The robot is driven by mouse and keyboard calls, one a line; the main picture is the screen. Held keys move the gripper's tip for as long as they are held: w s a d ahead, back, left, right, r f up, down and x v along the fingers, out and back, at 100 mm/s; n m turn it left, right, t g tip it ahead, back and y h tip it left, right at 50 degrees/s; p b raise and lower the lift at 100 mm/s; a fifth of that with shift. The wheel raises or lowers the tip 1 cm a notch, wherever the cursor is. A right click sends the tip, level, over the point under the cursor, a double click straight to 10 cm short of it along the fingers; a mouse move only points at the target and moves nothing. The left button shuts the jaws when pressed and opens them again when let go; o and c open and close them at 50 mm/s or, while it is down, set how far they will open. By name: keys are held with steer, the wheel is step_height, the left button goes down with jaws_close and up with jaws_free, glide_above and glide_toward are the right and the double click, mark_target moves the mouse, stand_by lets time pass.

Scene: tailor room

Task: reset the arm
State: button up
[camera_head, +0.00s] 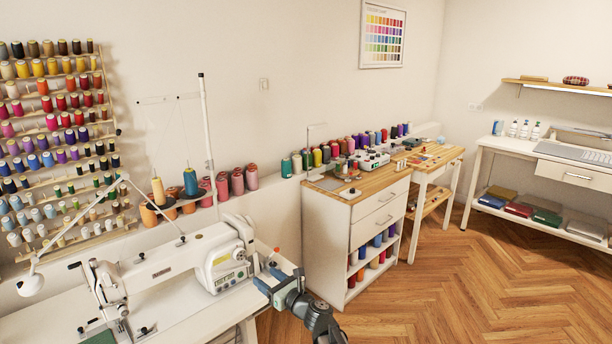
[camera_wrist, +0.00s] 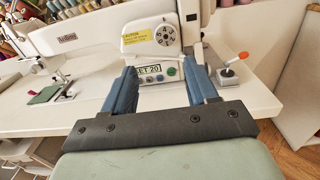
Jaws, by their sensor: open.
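My gripper (camera_wrist: 158,84) is open and empty in the wrist view, its two blue fingers spread apart. It faces the control panel of the white sewing machine (camera_wrist: 95,45), and the panel's display and buttons show between the fingers. I cannot tell how far the fingertips are from the panel. In the head view my gripper (camera_head: 268,270) is at the lower middle, by the right end of the sewing table (camera_head: 200,318), to the right of the sewing machine (camera_head: 165,264).
A small lever with an orange-red knob (camera_wrist: 243,56) stands just right of the fingers. A white drawer cabinet (camera_head: 330,220) stands behind and to the right. A thread rack (camera_head: 60,130) hangs at left. The wooden floor (camera_head: 480,280) at right is clear.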

steer(key=s+a+f+n+g, duration=0.3)
steer(key=s+f+n+g, duration=0.45)
steer(key=n, duration=0.95)
steer(key=s+d+f+n+g+h, duration=0.2)
steer(key=s+d+f+n+h, duration=0.15)
steer(key=f, duration=0.25)
steer(key=s+d+f+n+g+h, duration=0.25)
steer(key=s+f+n, duration=0.2)
steer(key=f, duration=0.25)
steer(key=s+d+f+n+g+h, duration=0.35)
steer(key=s+d+f+h, duration=0.35)
steer(key=s+d+f, duration=1.1)
steer(key=s+d+f+m+g, duration=0.1)
steer(key=s+d+f+g, duration=0.1)
steer(key=s, duration=0.6)
steer(key=s+d+f+g, duration=0.1)
steer(key=s+d+f, duration=0.4)
steer(key=s, duration=0.3)
steer(key=shift+s+d+f+m+g, duration=0.25)
steer(key=shift+s+d+m+g, duration=0.1)
steer(key=shift+d, duration=0.35)
